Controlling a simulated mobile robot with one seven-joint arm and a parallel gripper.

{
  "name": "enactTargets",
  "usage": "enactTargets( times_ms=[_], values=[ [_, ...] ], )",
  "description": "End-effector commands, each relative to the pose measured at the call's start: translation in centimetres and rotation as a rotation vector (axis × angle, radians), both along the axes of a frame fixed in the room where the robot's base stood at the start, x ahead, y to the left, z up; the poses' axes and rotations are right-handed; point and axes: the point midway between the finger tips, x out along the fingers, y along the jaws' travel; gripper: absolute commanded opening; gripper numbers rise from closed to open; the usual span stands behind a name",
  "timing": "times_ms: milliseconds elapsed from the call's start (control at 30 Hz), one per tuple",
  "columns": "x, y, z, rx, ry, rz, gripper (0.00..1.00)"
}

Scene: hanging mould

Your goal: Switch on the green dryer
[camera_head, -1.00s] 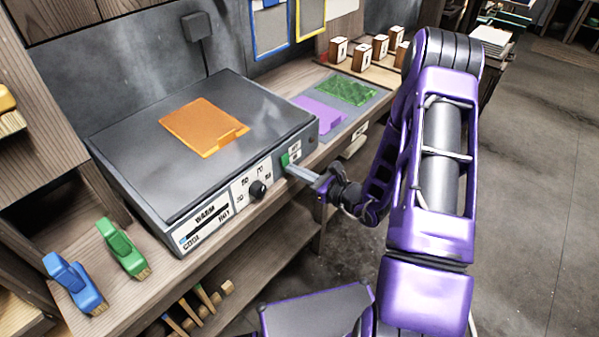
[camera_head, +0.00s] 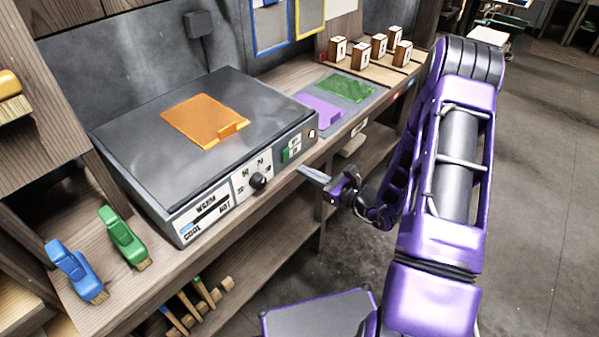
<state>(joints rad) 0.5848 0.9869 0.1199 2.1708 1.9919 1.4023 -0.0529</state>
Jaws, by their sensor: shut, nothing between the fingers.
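The dryer (camera_head: 125,150) is a flat grey box on the wooden bench, with an orange sheet (camera_head: 205,121) on its top. Its body is not green. Its front panel has a COOL/WARM/HOT scale, a black knob (camera_head: 258,181), and a green switch (camera_head: 287,155) near the right end. A small bright spot (camera_head: 312,133) shows right of the switch. My gripper (camera_head: 302,170) is shut and empty, in front of the panel, just below and right of the switch. It appears apart from the switch. The switch's exact position is too small to tell.
A green brush (camera_head: 121,236) and a blue brush (camera_head: 72,266) stand left of the dryer. Purple (camera_head: 318,108) and green (camera_head: 347,87) sheets lie to its right, with several wooden blocks behind. Open floor (camera_head: 535,190) lies to the right.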

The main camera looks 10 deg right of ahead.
Motion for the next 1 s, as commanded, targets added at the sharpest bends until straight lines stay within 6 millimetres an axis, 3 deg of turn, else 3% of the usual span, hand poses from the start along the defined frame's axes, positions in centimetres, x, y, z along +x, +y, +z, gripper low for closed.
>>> enactTargets(
  times_ms=[200, 400, 600, 1000],
  values=[
    [-4.5, -3.4, -0.8, 0.002, 0.004, -0.005, 0.0],
    [-7.0, -5.2, -1.1, 0.001, 0.002, -0.003, 0.0],
    [-7.9, -5.8, -1.2, 0.001, 0.002, -0.001, 0.0],
    [-7.9, -5.8, -1.2, 0.0, 0.001, 0.0, 0.0]
  ],
)
